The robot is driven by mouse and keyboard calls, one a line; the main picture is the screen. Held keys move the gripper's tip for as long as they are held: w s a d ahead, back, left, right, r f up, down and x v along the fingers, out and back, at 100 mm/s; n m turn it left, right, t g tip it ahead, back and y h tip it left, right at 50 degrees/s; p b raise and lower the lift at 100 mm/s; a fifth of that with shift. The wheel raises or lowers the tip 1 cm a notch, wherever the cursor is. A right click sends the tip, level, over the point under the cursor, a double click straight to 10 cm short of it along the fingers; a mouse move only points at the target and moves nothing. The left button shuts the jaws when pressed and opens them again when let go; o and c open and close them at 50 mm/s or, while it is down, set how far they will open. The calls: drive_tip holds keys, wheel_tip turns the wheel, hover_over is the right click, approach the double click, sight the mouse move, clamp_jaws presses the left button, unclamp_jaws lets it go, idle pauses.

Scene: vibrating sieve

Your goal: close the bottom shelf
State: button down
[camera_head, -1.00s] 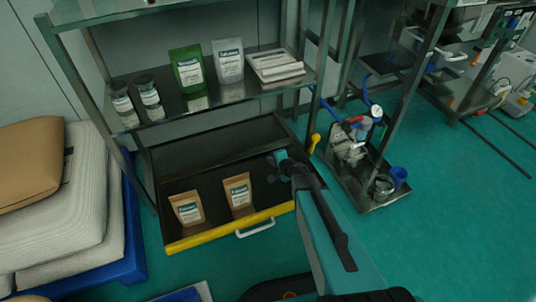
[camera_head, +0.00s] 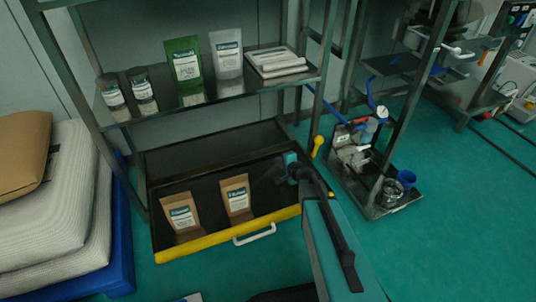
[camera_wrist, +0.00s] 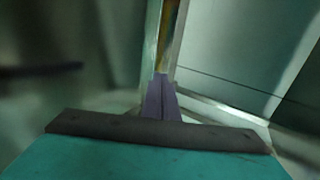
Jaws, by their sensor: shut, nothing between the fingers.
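The bottom shelf (camera_head: 225,236) is a dark sliding tray with a yellow front edge and a white handle (camera_head: 254,233). It sticks out of the rack's front in the head view. Two brown pouches, a left one (camera_head: 182,215) and a right one (camera_head: 237,198), stand on it. My gripper (camera_head: 281,170) shows over or beside the tray's right end, behind the handle; its height above the tray is unclear. In the wrist view the gripper's fingers (camera_wrist: 161,98) are together with nothing between them, in front of a metal post (camera_wrist: 165,40).
The upper shelf (camera_head: 215,98) holds two jars, a green pouch (camera_head: 184,68), a pale pouch (camera_head: 227,55) and white trays. Stacked sacks (camera_head: 60,200) on a blue pallet stand left. A low cart with a pump (camera_head: 355,150) stands right. Green floor is clear at lower right.

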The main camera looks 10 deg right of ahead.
drive_tip(key=shift+w+f, duration=0.1)
drive_tip(key=shift+w, duration=0.05)
drive_tip(key=b, duration=0.2)
approach(266, 149)
drive_tip(key=shift+w+d+f, duration=0.1)
drive_tip(key=shift+w+f, duration=0.05)
drive_tip(key=shift+f, duration=0.5)
drive_tip(key=shift+w+f, duration=0.1)
drive_tip(key=shift+f, duration=0.55)
drive_tip(key=shift+w+a+f+b, duration=0.15)
drive_tip(key=shift+w+b, duration=0.1)
drive_tip(key=shift+w, duration=0.55)
drive_tip(key=shift+w+a+b, duration=0.2)
drive_tip(key=shift+w, duration=0.55)
drive_tip(key=shift+w+a, duration=0.15)
drive_tip(key=shift+w, duration=0.5)
